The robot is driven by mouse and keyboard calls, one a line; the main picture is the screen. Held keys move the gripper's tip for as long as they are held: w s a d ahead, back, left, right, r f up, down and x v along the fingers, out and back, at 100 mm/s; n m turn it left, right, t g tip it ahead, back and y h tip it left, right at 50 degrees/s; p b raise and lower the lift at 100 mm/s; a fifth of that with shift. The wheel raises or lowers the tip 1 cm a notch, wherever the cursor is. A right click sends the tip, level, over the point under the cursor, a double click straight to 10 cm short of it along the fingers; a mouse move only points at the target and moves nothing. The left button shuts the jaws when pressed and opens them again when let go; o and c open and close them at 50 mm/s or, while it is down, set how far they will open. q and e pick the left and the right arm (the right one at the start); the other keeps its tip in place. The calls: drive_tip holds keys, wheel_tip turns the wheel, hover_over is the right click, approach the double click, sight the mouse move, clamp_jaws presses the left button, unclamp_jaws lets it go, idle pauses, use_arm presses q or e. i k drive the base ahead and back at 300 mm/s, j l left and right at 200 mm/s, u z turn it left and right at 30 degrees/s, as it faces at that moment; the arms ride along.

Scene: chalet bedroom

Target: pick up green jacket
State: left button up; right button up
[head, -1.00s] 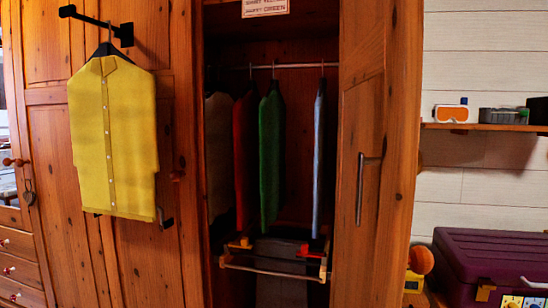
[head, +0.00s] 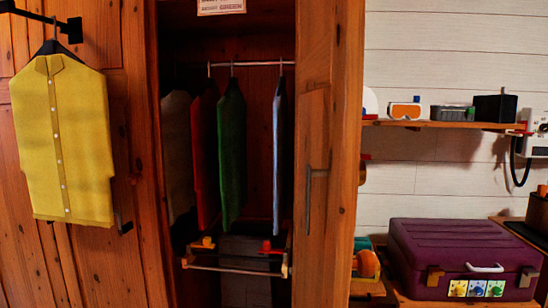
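The green jacket (head: 231,150) hangs on a hanger from the metal rail (head: 254,64) inside the open wardrobe. A red garment (head: 205,155) hangs close on its left, partly overlapped by it. A light blue garment (head: 279,155) hangs to its right, seen edge-on, with a gap between them. A grey garment (head: 177,155) hangs at the far left of the rail, in shadow. Neither of my grippers shows in the head view.
A yellow shirt (head: 64,140) hangs from a black bracket on the left. The wooden wardrobe door (head: 330,190) borders the opening on the right. A purple case (head: 465,255) and a wall shelf (head: 450,124) are at right.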

sight(231, 108)
drive_tip(key=i+j+z, duration=0.1)
drive_tip(key=z, duration=0.35)
drive_tip(key=j+z, duration=0.25)
drive_tip(key=z, duration=0.2)
drive_tip(key=i+j+z, duration=0.1)
drive_tip(key=j+z, duration=0.15)
drive_tip(key=z, duration=0.2)
drive_tip(key=j+z, duration=0.3)
drive_tip(key=j, duration=0.25)
drive_tip(key=j+z, duration=0.35)
drive_tip(key=j, duration=0.15)
drive_tip(key=k+j, duration=0.1)
drive_tip(key=j, duration=0.3)
drive_tip(key=j+z, duration=0.15)
drive_tip(key=j, duration=0.2)
drive_tip(key=k+j, duration=0.15)
drive_tip(key=j, duration=0.2)
drive_tip(key=z, duration=0.05)
